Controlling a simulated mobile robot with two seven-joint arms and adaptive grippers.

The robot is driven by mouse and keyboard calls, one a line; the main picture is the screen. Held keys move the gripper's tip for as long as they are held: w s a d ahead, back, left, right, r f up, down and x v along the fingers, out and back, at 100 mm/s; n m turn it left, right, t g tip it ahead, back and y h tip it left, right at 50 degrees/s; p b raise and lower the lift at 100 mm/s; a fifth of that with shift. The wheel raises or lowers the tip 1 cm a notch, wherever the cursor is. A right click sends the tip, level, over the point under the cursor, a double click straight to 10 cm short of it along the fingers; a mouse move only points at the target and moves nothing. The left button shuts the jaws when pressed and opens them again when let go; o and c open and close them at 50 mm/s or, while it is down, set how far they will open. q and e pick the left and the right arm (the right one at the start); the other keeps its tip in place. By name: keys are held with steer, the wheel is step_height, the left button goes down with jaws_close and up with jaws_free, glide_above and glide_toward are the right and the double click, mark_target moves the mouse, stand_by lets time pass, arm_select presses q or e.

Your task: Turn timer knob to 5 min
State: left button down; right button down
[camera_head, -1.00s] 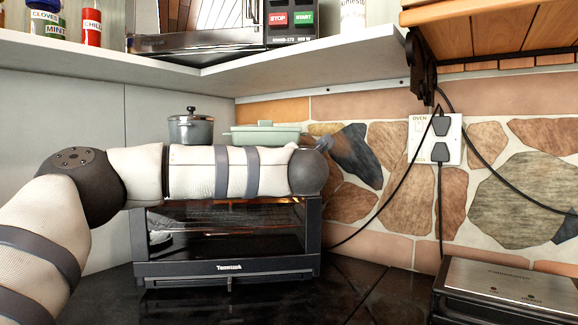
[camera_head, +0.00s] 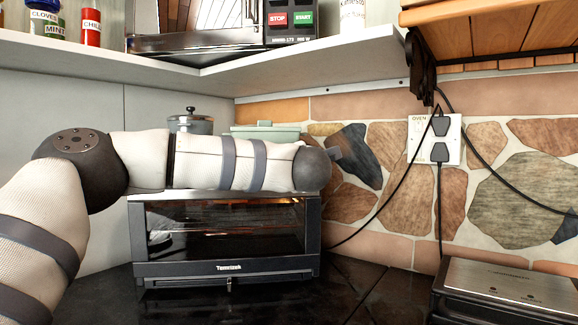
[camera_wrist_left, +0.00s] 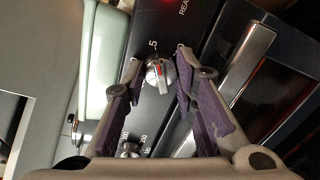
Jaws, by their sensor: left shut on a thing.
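The toaster oven (camera_head: 228,267) sits on the dark counter, and my left forearm crosses in front of its upper part. In the left wrist view its control panel (camera_wrist_left: 201,22) fills the middle. A silver timer knob (camera_wrist_left: 159,77) with a red mark sits below a printed "5" in that view. The fingers of my left gripper (camera_wrist_left: 160,68) are closed in on both sides of this knob and hold it. A second silver knob (camera_wrist_left: 129,150) is lower, partly behind the gripper. The head view does not show the gripper. My right gripper is in neither view.
A lidded pot (camera_head: 190,122) and a green dish (camera_head: 265,132) stand on the oven, partly behind my forearm. A shelf (camera_head: 300,65) runs above. A wall outlet (camera_head: 448,130) with black cords and a silver appliance (camera_head: 505,285) are to the right.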

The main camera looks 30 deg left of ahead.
arm_select(q)
steer(key=shift+r, duration=0.1)
steer(key=c, duration=1.3)
jaws_free()
steer(key=v, duration=1.2)
